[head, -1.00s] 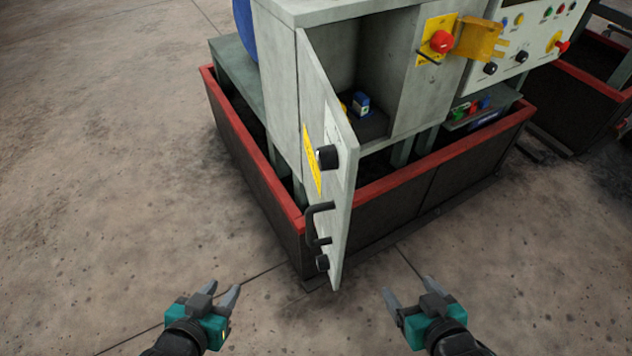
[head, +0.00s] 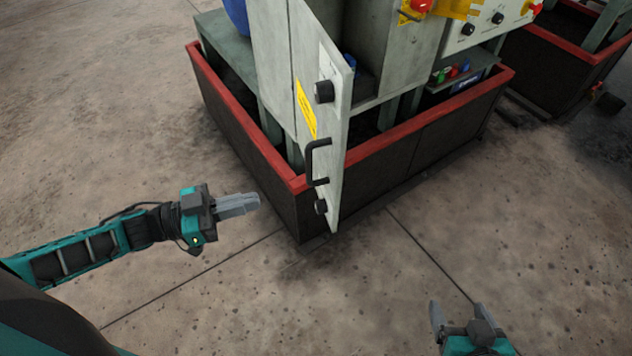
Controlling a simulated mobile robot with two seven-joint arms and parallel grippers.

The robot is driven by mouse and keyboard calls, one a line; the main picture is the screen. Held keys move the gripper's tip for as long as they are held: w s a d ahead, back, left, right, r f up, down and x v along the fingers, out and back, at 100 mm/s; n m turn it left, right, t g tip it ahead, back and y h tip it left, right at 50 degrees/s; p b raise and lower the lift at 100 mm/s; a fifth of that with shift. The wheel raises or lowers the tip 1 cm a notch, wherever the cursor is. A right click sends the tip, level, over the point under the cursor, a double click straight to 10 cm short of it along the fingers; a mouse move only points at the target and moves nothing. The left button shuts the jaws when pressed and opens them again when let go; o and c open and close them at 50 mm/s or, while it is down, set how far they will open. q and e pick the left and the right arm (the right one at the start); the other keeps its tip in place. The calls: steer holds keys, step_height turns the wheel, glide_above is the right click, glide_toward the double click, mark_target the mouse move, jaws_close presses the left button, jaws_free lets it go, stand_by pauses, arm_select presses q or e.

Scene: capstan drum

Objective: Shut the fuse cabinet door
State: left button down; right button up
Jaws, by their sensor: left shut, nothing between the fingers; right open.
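The fuse cabinet door (head: 331,150) is a grey panel standing wide open, pointing toward me. It carries a black bar handle (head: 311,161), two black round knobs and a yellow label. The grey fuse cabinet (head: 405,60) stands behind it, its opening partly hidden by the door. My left gripper (head: 257,201) is shut and empty, left of the door's lower part and apart from it, its fingers pointing right. My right gripper (head: 457,312) is open and empty, low at the bottom edge, right of the door and well away from it.
A dark trough with a red rim (head: 430,136) surrounds the cabinet's legs below the door. A control panel (head: 485,25) with knobs and buttons sits at upper right. A second red-rimmed trough (head: 565,52) stands further right. The concrete floor in front is clear.

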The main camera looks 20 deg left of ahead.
mark_target(333, 181)
arm_select(q)
steer(key=x, duration=1.3)
steer(key=shift+w+d+f, duration=0.1)
steer(key=shift+w+d, duration=0.15)
steer(key=shift+d, duration=0.05)
steer(key=shift+w+d, duration=0.1)
steer(key=shift+d, duration=0.05)
